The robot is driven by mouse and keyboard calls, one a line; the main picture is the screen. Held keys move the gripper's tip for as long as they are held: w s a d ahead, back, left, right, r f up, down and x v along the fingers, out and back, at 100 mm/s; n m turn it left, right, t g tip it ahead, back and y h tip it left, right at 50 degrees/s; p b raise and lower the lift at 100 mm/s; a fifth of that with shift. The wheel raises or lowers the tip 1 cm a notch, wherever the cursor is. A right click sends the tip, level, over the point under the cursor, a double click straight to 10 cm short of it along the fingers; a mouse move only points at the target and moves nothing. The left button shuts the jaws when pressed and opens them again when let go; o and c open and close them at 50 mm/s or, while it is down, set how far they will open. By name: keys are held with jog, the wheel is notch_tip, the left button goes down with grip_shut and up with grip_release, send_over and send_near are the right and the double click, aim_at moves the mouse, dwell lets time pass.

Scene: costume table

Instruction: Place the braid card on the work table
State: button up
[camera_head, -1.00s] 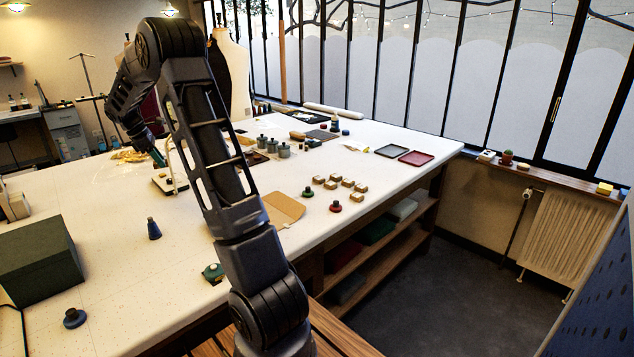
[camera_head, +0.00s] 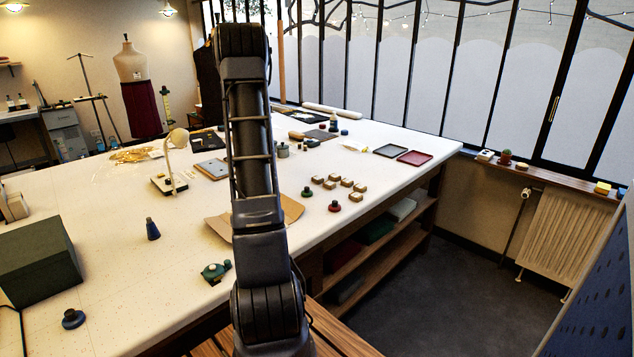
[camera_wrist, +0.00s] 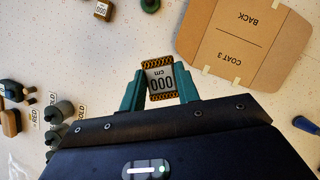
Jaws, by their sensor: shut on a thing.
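In the head view my own arm hides the gripper and the card.
A brown pattern card marked BACK, COAT 3 (camera_wrist: 240,62) lies right of the gripper in the wrist view. Dark jars (camera_wrist: 62,140) stand at lower left.

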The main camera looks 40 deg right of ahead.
jog(key=s+d+m+y, duration=0.1)
jog(key=s+d+m, duration=0.2)
jog(key=s+d, duration=0.8)
jog(key=m+y, duration=0.1)
jog(key=m, duration=0.2)
send_over(344, 194)
jog(key=w, duration=0.2)
jog(key=shift+g, duration=0.3)
jog(key=f, duration=2)
jog(key=shift+s+d, duration=0.15)
jog(key=shift+s, duration=0.1)
jog(key=shift+f, duration=0.1)
jog(key=o, duration=0.9)
jog(key=shift+o, duration=0.2)
jog(key=v, duration=1.2)
